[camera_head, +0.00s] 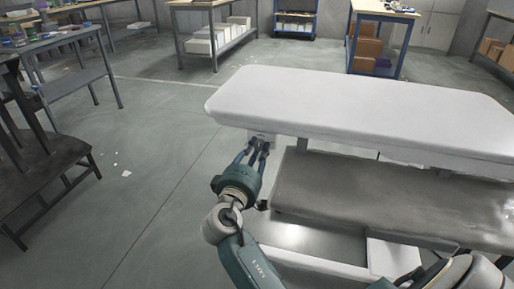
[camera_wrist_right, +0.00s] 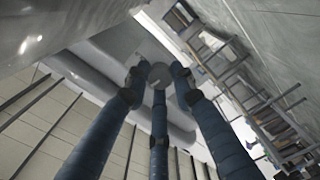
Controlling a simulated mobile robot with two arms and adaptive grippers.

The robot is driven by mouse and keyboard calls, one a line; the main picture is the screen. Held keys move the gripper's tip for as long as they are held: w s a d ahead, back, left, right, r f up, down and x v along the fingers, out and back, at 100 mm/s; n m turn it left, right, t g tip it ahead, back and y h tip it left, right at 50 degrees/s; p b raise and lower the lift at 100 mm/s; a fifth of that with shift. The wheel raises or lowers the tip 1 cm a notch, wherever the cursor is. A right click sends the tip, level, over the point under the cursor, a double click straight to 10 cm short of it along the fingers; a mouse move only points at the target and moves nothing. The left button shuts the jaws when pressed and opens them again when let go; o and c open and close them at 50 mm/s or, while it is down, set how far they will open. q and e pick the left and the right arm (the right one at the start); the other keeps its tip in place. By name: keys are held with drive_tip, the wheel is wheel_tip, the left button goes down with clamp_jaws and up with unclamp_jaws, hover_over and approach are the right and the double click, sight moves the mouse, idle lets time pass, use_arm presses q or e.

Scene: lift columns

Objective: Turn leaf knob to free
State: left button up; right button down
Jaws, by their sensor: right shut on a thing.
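A long white table top (camera_head: 350,105) with rounded corners stands in front of me. My right gripper (camera_head: 259,146) reaches up to a small pale block under its near edge, close to the left end. The right wrist view shows a round grey knob (camera_wrist_right: 159,74) between the blue fingers of the same gripper (camera_wrist_right: 160,85). The fingers are closed around the knob; their tips partly hide its sides. Any marking on the knob is too small to read. The head view does not show the knob clearly. My left gripper is not in view.
A grey lower surface (camera_head: 390,195) lies below the white top, to the right of my right gripper. A dark bench (camera_head: 40,165) stands at the left. Workbenches and shelves line the back. The floor (camera_head: 150,180) left of the gripper is mostly clear.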

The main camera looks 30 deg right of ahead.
idle(0.4)
drive_tip(key=c, duration=1.5)
unclamp_jaws()
drive_tip(key=shift+o, duration=0.2)
drive_tip(key=shift+f, duration=0.1)
